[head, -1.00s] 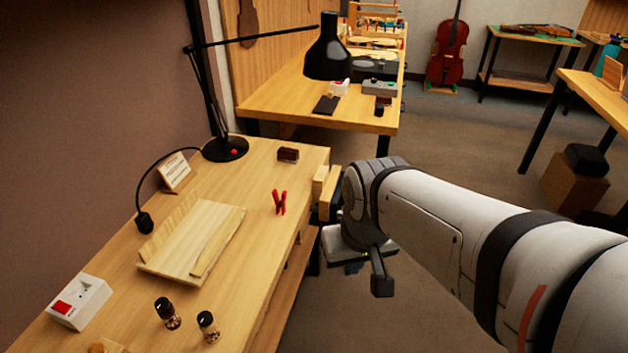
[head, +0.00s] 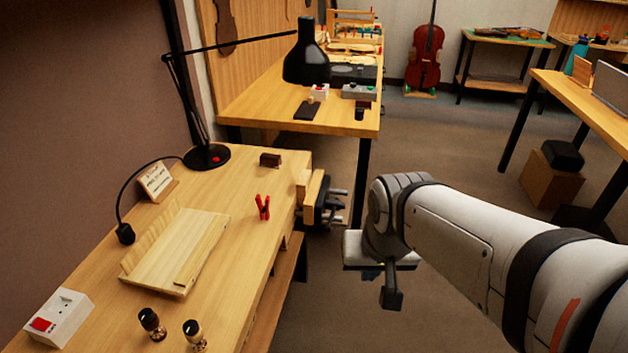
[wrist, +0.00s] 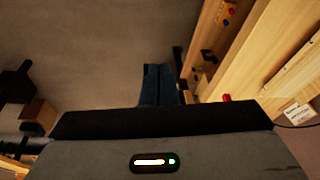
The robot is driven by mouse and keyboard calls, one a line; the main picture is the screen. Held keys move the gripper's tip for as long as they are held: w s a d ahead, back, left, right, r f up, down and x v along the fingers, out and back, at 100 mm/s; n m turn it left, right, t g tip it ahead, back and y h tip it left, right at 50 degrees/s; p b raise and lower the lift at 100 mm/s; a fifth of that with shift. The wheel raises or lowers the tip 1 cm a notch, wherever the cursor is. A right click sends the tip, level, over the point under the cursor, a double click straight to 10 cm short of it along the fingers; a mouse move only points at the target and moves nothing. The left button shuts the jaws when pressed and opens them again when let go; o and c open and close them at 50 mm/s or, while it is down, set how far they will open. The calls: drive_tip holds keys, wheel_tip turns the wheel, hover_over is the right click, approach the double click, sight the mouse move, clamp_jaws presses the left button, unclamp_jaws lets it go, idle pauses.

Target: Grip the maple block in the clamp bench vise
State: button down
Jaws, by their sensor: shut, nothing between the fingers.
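The bench vise is on the right edge of the near bench in the head view. It has pale wooden jaws (head: 315,192) and dark metal hardware (head: 332,206) on its outer side. I cannot tell whether the maple block is between these jaws. A pale tray-like wooden piece (head: 165,252) with a raised left edge and a strip along its right lies on the bench. My gripper (head: 370,274) hangs to the right of the vise, beyond the bench edge and apart from it. In the wrist view its dark fingers (wrist: 158,82) are together and empty, over the floor.
The near bench (head: 225,285) also bears red clamps (head: 262,207), a dark brown block (head: 270,160), a lamp (head: 207,156), a card (head: 156,180), two small jars (head: 152,323) and a switch box (head: 58,317). A second bench (head: 265,112) stands behind.

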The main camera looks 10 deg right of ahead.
drive_tip(key=w+a+f+m+t+h+b, duration=0.15)
drive_tip(key=w+f+m+t+b, duration=0.55)
drive_tip(key=w+f+m+b, duration=0.7)
drive_tip(key=w+a+f+m+t+h+b, duration=0.1)
drive_tip(key=w+f+m+t+h+b, duration=0.2)
drive_tip(key=w+f+m+t+b, duration=1)
drive_tip(key=w+d+m+g+b, duration=0.2)
drive_tip(key=w+m+g+b, duration=0.4)
drive_tip(key=w+m+b, duration=0.1)
drive_tip(key=shift+w+d+m, duration=0.2)
drive_tip(key=shift+w+m, duration=0.15)
drive_tip(key=shift+m, duration=0.05)
